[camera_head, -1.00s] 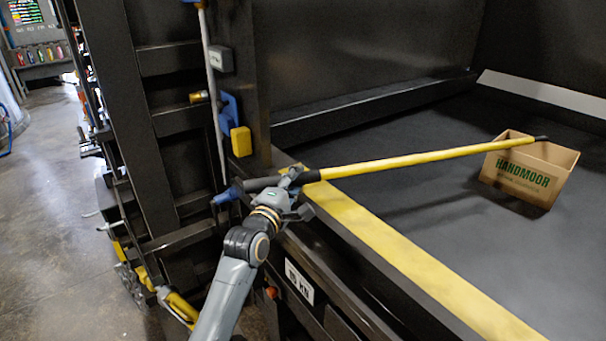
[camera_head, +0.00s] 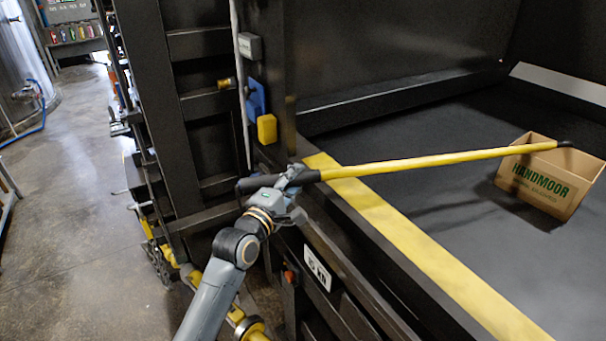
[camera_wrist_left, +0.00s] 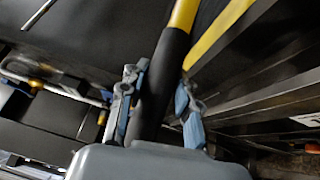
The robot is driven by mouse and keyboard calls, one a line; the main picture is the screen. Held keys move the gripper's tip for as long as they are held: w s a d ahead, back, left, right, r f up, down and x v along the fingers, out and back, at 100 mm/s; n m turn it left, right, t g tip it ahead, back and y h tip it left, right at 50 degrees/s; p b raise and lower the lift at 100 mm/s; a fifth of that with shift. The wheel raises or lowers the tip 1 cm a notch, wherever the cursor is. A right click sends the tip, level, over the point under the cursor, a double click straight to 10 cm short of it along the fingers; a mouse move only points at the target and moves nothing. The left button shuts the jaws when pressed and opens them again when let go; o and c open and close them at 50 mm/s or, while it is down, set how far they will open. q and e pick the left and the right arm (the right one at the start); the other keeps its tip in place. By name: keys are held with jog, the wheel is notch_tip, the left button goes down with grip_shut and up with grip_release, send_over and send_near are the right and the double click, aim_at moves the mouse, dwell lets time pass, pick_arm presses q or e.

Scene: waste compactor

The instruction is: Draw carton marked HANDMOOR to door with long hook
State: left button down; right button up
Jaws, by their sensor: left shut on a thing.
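My left gripper (camera_head: 290,181) is shut on the black grip of the long hook (camera_head: 430,160), outside the chamber's yellow front sill. The left wrist view also shows the black grip (camera_wrist_left: 160,85) between the two fingers. The yellow pole reaches right across the chamber floor. Its dark tip lies over the top of the open carton marked HANDMOOR (camera_head: 543,187). I cannot tell whether the tip touches the carton's far wall. The brown carton stands upright on the dark floor at the right. My right gripper is not in view.
The yellow-edged sill (camera_head: 400,235) runs along the chamber opening. A dark post with a yellow box (camera_head: 267,129) and a blue part stands left of the opening. The dark chamber floor (camera_head: 420,130) is clear between sill and carton. Open concrete floor (camera_head: 80,190) lies at the left.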

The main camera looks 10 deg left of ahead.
aim_at(251, 188)
pick_arm(q)
jog(key=shift+s+a+r+p, duration=0.1)
jog(key=shift+s+a+p, duration=0.15)
jog(key=shift+s+a, duration=0.5)
jog(key=shift+s+a+r+p, duration=0.1)
jog(key=shift+s+a+p, duration=0.1)
jog(key=shift+s+a, duration=1.4)
jog(key=shift+a, duration=0.3)
jog(key=shift+s+a, duration=0.85)
jog(key=shift+a, duration=0.4)
jog(key=shift+s+a, duration=0.9)
jog(key=shift+a, duration=0.3)
jog(key=s+a+b, duration=0.8)
jog(key=s+a, duration=0.2)
jog(key=a, duration=0.3)
jog(key=shift+s+a+b, duration=0.3)
jog(key=shift+s+b, duration=0.05)
jog(key=shift+s, duration=0.05)
